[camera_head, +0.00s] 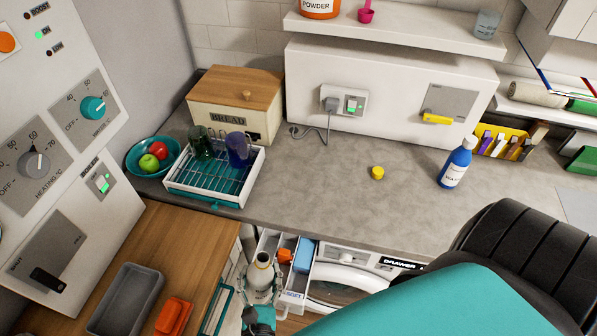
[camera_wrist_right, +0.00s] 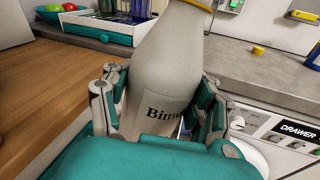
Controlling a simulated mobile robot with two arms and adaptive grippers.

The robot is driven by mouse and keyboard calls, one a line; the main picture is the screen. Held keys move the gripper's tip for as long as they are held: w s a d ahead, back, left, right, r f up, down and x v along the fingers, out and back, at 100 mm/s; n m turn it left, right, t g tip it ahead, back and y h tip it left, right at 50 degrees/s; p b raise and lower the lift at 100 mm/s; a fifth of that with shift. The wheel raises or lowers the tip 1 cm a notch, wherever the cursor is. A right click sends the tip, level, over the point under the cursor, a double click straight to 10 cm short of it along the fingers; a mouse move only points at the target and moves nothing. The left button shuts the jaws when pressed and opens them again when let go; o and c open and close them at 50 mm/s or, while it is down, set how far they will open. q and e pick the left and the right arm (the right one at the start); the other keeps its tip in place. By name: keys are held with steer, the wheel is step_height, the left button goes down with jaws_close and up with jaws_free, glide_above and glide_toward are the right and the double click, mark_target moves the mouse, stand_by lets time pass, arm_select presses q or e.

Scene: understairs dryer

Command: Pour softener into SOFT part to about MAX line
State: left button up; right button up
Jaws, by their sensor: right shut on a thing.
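My right gripper (camera_head: 262,292) is shut around a cream bottle (camera_head: 262,273) with dark lettering, partly readable as "Bim". The bottle also shows in the right wrist view (camera_wrist_right: 160,75), between the two fingers, roughly upright with a slight tilt. It has a yellow ring at its neck. In the head view it is in front of the pulled-out drawer (camera_head: 291,296), overlapping its left part. Orange (camera_head: 285,256) and blue (camera_head: 304,256) parts show inside the drawer. The SOFT part and MAX line cannot be made out. A yellow cap (camera_head: 377,173) lies on the counter. My left gripper is not in view.
The washing machine (camera_head: 346,284) is under the grey counter (camera_head: 310,205). A blue bottle (camera_head: 455,163) stands at right. A dish rack (camera_head: 214,176) with glasses and a fruit bowl (camera_head: 152,156) are at left. The wooden worktop (camera_head: 185,235) holds a grey tray (camera_head: 125,300).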

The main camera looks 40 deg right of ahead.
steer(key=shift+w+m, duration=0.1)
steer(key=shift+m, duration=0.5)
steer(key=shift+d+f+m+g+y+b, duration=0.3)
steer(key=shift+f+m+g+y+b, duration=0.2)
steer(key=shift+f+m+y+b, duration=0.35)
steer(key=shift+d+f, duration=0.1)
steer(key=shift+f, duration=0.05)
steer(key=shift+f+m+y, duration=0.1)
steer(key=shift+m+y, duration=0.25)
steer(key=shift+m, duration=0.1)
steer(key=shift+f+m+g+y+b, duration=0.3)
steer(key=shift+f+m+y+b, duration=0.1)
steer(key=shift+m+b, duration=0.2)
steer(key=shift+a+f+m+y+b, duration=0.2)
steer(key=shift+a+f+m+b, duration=0.05)
steer(key=shift+f+b, duration=0.35)
steer(key=shift+a+f+m+y+b, duration=0.25)
steer(key=shift+f+b, duration=0.25)
steer(key=shift+b, duration=0.2)
steer(key=shift+a+f+m+g+y+b, duration=0.15)
steer(key=shift+a+m+y+b, duration=0.1)
steer(key=shift+m+y+b, duration=0.35)
steer(key=shift+a+f+m+g+y+b, duration=0.1)
steer(key=shift+a+m+g+y+b, duration=0.1)
steer(key=shift+m+y+b, duration=0.35)
stand_by(2.9)
